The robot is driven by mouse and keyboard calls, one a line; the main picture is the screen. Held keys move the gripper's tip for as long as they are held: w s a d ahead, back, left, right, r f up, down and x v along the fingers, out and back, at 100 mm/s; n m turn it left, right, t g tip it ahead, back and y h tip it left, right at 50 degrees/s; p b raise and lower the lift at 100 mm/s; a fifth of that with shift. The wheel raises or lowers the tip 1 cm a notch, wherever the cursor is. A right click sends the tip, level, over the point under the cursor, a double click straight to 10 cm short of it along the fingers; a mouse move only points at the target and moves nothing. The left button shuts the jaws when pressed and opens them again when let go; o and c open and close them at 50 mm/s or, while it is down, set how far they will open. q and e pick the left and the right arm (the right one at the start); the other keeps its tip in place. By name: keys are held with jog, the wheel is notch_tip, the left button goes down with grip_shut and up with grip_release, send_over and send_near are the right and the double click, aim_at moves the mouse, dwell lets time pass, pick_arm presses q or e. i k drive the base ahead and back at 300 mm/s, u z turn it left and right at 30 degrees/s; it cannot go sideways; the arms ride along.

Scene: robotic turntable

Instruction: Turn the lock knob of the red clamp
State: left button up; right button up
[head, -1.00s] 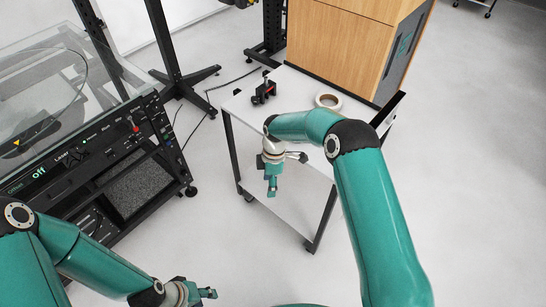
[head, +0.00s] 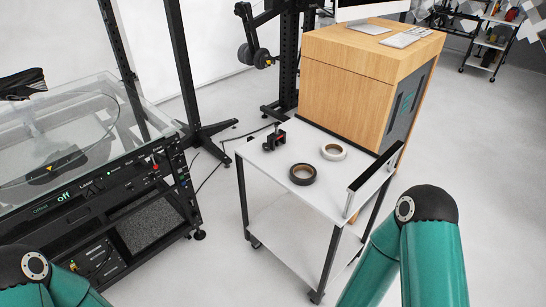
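The red clamp (head: 273,140) is a small black and red device standing on the white top of the trolley (head: 262,160), near its far left corner. It is too small to make out the lock knob clearly. My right arm comes in at the lower right, and its gripper is out of the picture. My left arm shows only at the lower left corner, and its gripper is out of the picture too. Nothing touches the clamp.
A black tape roll (head: 302,174) and a white tape roll (head: 334,151) lie right of the clamp. A wooden cabinet (head: 345,85) stands behind the trolley. A black turntable machine (head: 90,190) stands at left. Open floor lies between machine and trolley.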

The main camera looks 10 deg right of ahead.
aim_at(265, 146)
jog(key=u, duration=0.5)
jog(key=i, duration=1)
jog(key=z, duration=0.35)
